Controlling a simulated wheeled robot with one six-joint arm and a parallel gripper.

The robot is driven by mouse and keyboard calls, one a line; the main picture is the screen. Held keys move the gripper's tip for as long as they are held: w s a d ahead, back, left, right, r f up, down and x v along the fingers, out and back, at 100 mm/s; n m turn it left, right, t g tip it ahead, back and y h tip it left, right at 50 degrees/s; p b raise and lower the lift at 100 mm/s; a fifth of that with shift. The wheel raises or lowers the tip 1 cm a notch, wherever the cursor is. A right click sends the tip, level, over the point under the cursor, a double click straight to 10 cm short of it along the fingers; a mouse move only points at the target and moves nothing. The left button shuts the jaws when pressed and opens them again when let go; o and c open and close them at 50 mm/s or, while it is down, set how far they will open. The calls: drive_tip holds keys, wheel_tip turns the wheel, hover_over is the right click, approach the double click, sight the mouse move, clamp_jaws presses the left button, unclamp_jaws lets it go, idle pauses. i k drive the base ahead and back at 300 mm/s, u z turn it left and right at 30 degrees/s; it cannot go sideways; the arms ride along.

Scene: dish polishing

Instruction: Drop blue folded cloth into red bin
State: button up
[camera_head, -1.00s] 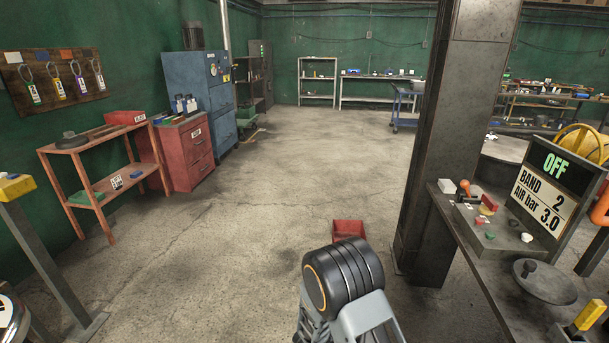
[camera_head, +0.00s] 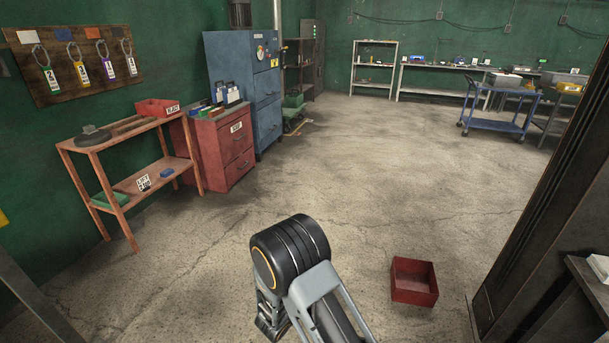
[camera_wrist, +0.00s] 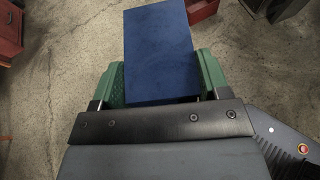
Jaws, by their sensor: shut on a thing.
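In the wrist view the blue folded cloth (camera_wrist: 158,52) shows as a flat blue block between the green fingers of my gripper (camera_wrist: 160,82). The gripper is shut on it and the cloth sticks out ahead of the fingers. In the head view my arm shows at the bottom, but the gripper and cloth are hidden behind it. The red bin (camera_head: 414,281) stands open on the floor, right of my arm. Its inside looks empty. A piece of red at the top of the wrist view (camera_wrist: 201,9) looks like this bin, just beyond the cloth and to its right.
A dark pillar (camera_head: 545,215) stands right of the bin, with a table edge (camera_head: 590,285) beside it. An orange shelf (camera_head: 128,155) and a red cabinet (camera_head: 222,150) line the left wall. The floor between is clear. A blue cart (camera_head: 500,115) stands at the back right.

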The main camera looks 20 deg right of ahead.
sight(413, 287)
drive_tip(key=z, duration=0.05)
drive_tip(key=i, duration=2.25)
drive_tip(key=z, duration=1.15)
drive_tip(key=i, duration=1.75)
drive_tip(key=z, duration=1.3)
drive_tip(key=i, duration=0.2)
drive_tip(key=u, duration=0.2)
